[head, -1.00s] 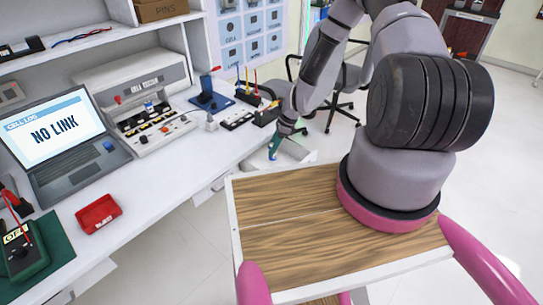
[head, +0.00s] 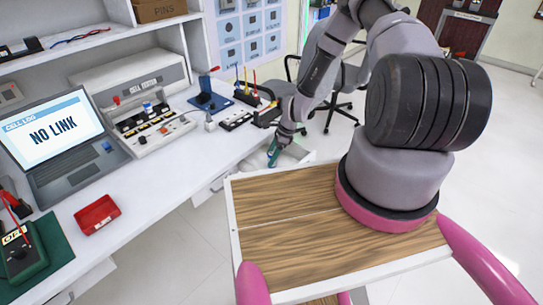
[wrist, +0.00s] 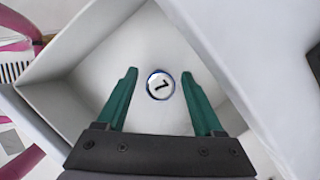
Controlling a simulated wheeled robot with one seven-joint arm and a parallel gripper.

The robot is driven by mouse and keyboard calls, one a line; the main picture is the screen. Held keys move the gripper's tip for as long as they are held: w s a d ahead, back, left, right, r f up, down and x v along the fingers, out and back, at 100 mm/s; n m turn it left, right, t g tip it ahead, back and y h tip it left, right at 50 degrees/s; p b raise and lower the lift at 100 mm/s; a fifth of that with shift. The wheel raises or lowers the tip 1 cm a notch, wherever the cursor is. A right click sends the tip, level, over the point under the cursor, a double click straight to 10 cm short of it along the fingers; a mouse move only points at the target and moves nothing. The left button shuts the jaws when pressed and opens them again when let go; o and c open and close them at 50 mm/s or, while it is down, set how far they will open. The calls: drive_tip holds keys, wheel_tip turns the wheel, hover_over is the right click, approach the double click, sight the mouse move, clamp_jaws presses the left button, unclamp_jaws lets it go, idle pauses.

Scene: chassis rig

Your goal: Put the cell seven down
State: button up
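Cell seven (wrist: 160,85) shows in the wrist view as a round white end marked 7 with a blue rim. It is seen end-on on the pale floor of a white open box or drawer (wrist: 62,68). My gripper (wrist: 160,72) is open, with one green finger on each side of the cell and a visible gap to each. In the head view my gripper (head: 273,153) points down beside the bench, over the white open box or drawer (head: 296,153). The cell is hidden there.
The white bench (head: 155,175) holds a laptop reading NO LINK (head: 60,145), a cell tester (head: 140,100), a red tray (head: 97,214) and a green meter (head: 22,250). My wooden-topped base is close by. An office chair (head: 335,100) stands behind the arm.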

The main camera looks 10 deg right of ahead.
drive_tip(key=v, duration=1.2)
drive_tip(key=shift+r, duration=0.25)
wheel_tip(320, 180, up, 33)
drive_tip(key=s+d+n+t+h, duration=0.2)
drive_tip(key=n+t, duration=0.1)
drive_tip(key=n, duration=0.6)
drive_tip(key=s+r+n+t, duration=0.3)
drive_tip(key=s+r+n, duration=0.3)
drive_tip(key=s+r, duration=1.3)
drive_tip(key=shift+s+a+n+h, duration=0.2)
drive_tip(key=shift+s+n+h, duration=0.1)
drive_tip(key=shift+s, duration=0.35)
